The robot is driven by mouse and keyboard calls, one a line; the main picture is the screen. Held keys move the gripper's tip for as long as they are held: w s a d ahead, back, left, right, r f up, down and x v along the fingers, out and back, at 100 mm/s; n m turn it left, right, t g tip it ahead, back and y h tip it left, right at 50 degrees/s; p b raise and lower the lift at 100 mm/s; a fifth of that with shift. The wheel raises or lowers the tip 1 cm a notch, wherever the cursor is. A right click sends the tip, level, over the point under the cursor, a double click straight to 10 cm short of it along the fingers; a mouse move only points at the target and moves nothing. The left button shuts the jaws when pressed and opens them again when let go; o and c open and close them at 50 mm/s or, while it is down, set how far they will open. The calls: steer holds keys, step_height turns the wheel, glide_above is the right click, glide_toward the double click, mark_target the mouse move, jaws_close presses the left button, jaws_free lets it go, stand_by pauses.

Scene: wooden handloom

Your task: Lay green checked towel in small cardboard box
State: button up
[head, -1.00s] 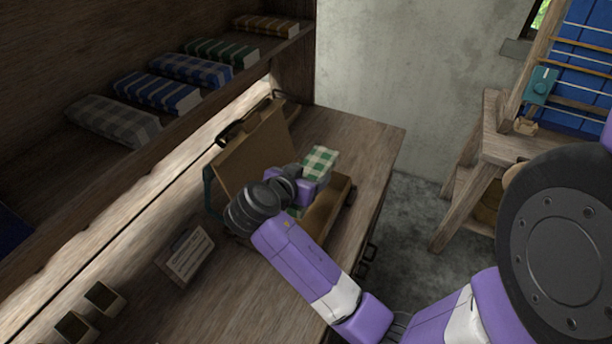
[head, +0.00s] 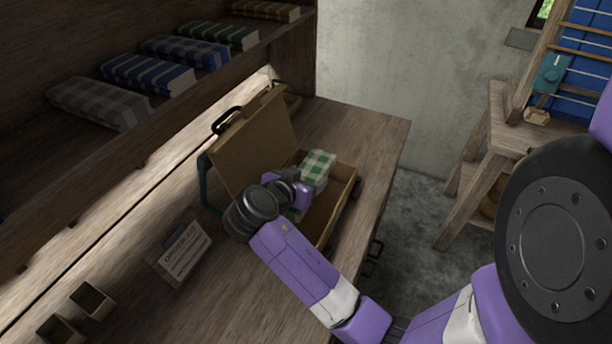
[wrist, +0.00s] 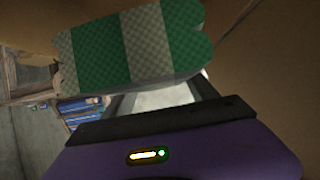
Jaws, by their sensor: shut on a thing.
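The green and white checked towel (head: 317,166) is folded and held by my gripper (head: 303,190), over or within the open tray of the small cardboard box (head: 343,192). The box's tan lid (head: 254,143) stands raised at the left of the tray. In the wrist view the towel (wrist: 135,48) spans the top, beyond the dark edge of my gripper (wrist: 165,112). My gripper is shut on the towel; its fingertips are mostly hidden. I cannot tell whether the towel touches the box floor.
The box stands on a wooden bench (head: 372,135) near its right edge. A small label card (head: 184,252) and two small open boxes (head: 92,300) are in front. Folded cloths lie on the shelf (head: 150,78) behind. A wooden loom (head: 487,140) stands at right.

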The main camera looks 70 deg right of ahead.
steer(key=shift+f+b, duration=2.1)
steer(key=shift+f, duration=1.1)
steer(key=o, duration=1.5)
steer(key=shift+a, duration=0.1)
steer(key=v, duration=0.7)
steer(key=shift+a+r, duration=0.2)
steer(key=shift+a, duration=0.1)
